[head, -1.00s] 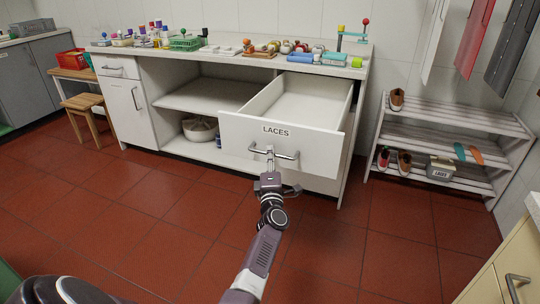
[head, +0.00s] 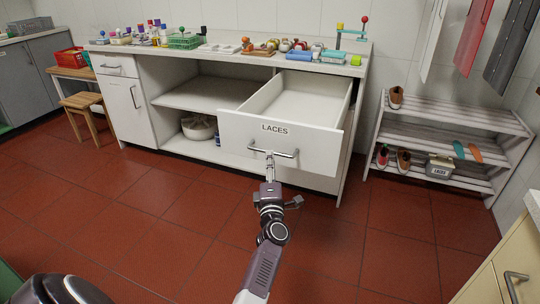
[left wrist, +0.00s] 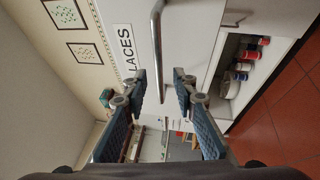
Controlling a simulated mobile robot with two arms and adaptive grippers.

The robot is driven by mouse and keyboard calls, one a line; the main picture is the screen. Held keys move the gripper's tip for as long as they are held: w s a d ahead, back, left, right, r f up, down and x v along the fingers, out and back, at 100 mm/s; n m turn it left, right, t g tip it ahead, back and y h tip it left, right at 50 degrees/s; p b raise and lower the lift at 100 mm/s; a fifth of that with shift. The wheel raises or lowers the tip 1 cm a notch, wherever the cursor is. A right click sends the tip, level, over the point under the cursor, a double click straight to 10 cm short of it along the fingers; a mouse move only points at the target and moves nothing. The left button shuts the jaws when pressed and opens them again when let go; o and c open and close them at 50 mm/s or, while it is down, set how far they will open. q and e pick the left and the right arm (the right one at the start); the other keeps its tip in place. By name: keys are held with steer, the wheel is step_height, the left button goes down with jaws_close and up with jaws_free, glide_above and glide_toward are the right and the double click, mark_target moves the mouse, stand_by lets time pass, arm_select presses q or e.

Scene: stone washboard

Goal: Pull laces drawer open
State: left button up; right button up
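The white laces drawer (head: 240,130), labelled LACES, is pulled well out of the counter unit, and its visible interior is empty. Its metal bar handle (head: 285,154) runs across the front below the label. My left gripper (head: 270,162) is at the handle, reaching up from below. In the left wrist view, the fingers of this gripper (left wrist: 160,80) are apart, with the handle (left wrist: 157,35) running ahead of and between the tips. No grip on the bar shows; whether a finger touches it is unclear. My right gripper is not in view.
The counter top (head: 225,53) carries bottles, a green basket and several small items. Open shelves hold a white bowl (head: 199,128). A shoe rack (head: 440,105) stands at right, and a cream cabinet (head: 500,280) at lower right. Red floor before the drawer is clear.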

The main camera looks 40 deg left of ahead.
arm_select(q)
steer(key=v, duration=0.3)
stand_by(0.5)
